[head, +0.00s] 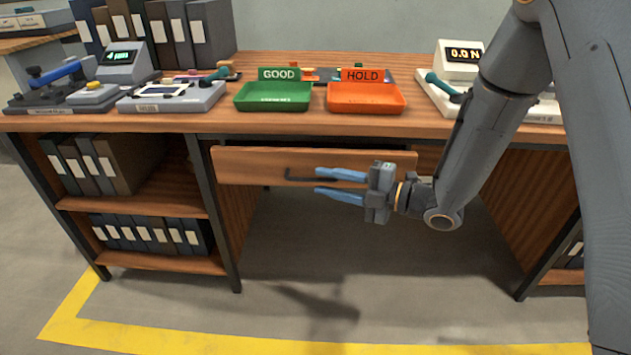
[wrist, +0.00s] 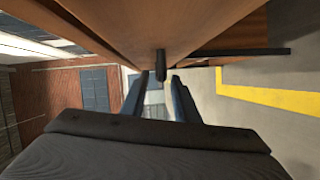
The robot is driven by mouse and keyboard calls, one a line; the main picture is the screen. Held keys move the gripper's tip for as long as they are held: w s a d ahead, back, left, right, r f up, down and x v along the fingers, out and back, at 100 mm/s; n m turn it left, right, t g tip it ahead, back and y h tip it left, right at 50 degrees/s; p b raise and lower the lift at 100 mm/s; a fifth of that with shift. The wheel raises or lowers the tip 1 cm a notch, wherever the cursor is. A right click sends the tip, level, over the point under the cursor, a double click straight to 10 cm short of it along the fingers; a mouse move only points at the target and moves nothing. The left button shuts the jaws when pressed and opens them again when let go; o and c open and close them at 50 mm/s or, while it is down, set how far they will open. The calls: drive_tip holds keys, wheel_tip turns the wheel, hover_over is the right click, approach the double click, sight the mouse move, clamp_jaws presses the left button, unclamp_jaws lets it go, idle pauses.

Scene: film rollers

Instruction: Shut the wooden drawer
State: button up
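The wooden drawer (head: 245,166) is under the desktop, left of centre in the head view. Its front stands a little forward of the desk frame, so it is partly open. A dark bar handle (head: 297,179) runs along the front. My gripper (head: 318,181) reaches in from the right with its blue fingers pointing left at the handle. The fingers are apart, with the handle's right part near or between them; contact cannot be told. In the wrist view a dark handle end (wrist: 160,66) shows between the open fingertips (wrist: 163,78), close to the wooden drawer front (wrist: 205,22).
The desk (head: 210,122) carries a green GOOD tray (head: 272,97), an orange HOLD tray (head: 366,97) and several instruments. Shelves with binders (head: 150,232) fill the left side. Open floor with a yellow line (head: 200,340) lies in front; the space below the drawer is clear.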

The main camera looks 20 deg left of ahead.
sight(322, 181)
drive_tip(key=shift+w+a+f, duration=0.1)
drive_tip(key=shift+w+a, duration=0.05)
drive_tip(key=shift+a, duration=0.75)
drive_tip(key=shift+w+a+f, duration=0.1)
drive_tip(key=shift+a, duration=0.75)
clamp_jaws()
